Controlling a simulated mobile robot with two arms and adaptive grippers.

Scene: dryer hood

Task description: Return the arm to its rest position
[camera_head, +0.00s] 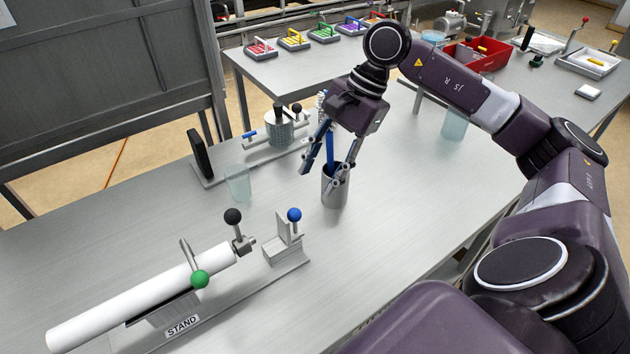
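My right arm reaches in from the right edge over the metal table (400,230). My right gripper (323,176) points down, its two fingers spread apart. A grey metal cup (335,192) stands on the table below it. A blue stick-like tool (330,148) stands in the cup and shows between the fingers, with a gap on its left side. One fingertip overlaps the cup's rim in the picture; I cannot tell if they touch. My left arm and gripper are not in view.
A stand (181,324) holding a white tube (140,300) is at the front left. Clear cups (238,184) and (453,125) stand on either side. A clamp fixture (283,130) is behind. A red bin (476,54) sits on the back table. The table's right front is clear.

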